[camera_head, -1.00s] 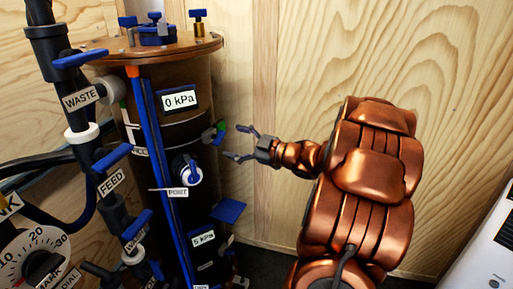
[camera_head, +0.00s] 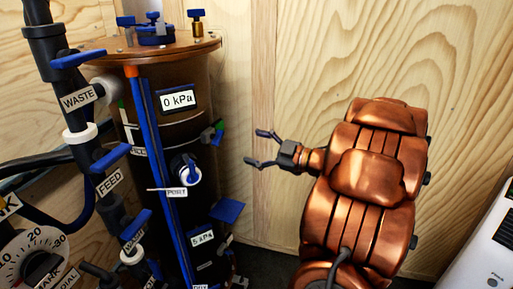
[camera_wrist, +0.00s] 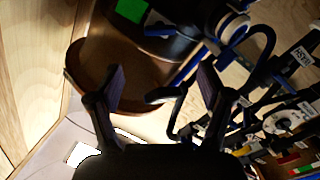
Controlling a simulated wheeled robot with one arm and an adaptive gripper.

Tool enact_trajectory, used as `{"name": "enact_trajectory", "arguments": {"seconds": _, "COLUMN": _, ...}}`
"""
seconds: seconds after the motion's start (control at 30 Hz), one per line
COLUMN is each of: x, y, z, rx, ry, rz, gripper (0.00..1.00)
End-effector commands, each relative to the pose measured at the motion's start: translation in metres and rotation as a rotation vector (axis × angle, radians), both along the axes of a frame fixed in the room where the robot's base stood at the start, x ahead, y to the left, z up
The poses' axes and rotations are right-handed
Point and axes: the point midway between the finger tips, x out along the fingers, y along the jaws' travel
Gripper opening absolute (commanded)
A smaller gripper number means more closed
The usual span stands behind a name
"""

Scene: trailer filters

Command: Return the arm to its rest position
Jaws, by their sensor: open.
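My gripper (camera_head: 257,149) is at the end of my copper-coloured arm, right of the filter column (camera_head: 180,115). Its two fingers are spread apart with nothing between them, and a gap lies between them and the column. The arm is folded, with its large copper links on the right side of the head view. In the wrist view my gripper (camera_wrist: 163,85) shows two dark fingers apart, with the brown column's rim (camera_wrist: 80,85) beyond them.
A 0 kPa display (camera_head: 178,98) and a small green-and-blue valve (camera_head: 216,132) are on the column. Labelled pipes with blue handles, such as FEED (camera_head: 110,181), stand at the left. Plywood walls (camera_head: 300,60) are behind. A white unit (camera_head: 490,245) is at the lower right.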

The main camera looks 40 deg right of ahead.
Motion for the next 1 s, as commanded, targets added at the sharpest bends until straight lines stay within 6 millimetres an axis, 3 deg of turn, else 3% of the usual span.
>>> {"name": "enact_trajectory", "arguments": {"seconds": 0.43, "x": 0.005, "y": -0.001, "z": 0.000, "rx": -0.010, "ry": 0.010, "rz": -0.013, "gripper": 0.79}}
{"name": "enact_trajectory", "arguments": {"seconds": 0.8, "x": 0.067, "y": -0.027, "z": -0.011, "rx": -0.134, "ry": 0.191, "rz": -0.305, "gripper": 0.79}}
{"name": "enact_trajectory", "arguments": {"seconds": 1.0, "x": 0.080, "y": -0.037, "z": -0.015, "rx": -0.158, "ry": 0.313, "rz": -0.495, "gripper": 0.79}}
